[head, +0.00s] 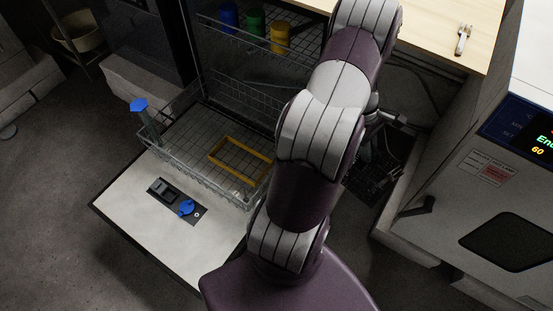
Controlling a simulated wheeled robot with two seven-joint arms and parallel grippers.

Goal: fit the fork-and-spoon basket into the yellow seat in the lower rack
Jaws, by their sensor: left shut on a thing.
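The yellow seat (262,177) is a rectangular frame on the floor of the lower rack (190,175), which is pulled out over the open door. The seat is empty, and my arm covers the area just to its right. My left gripper (374,150) shows only partly behind my large arm links, right of the rack. It is shut on a dark, gridded thing, which looks like the fork-and-spoon basket (378,178). The basket is right of the seat and apart from it. Its exact tilt and height are hard to tell. My right gripper is not in view.
The upper rack (225,28) holds a blue cup (229,14), a green cup (254,20) and a yellow cup (280,37). A blue-topped item (139,105) stands at the lower rack's left corner. The open door (150,215) lies below. A white oven (470,200) stands at right.

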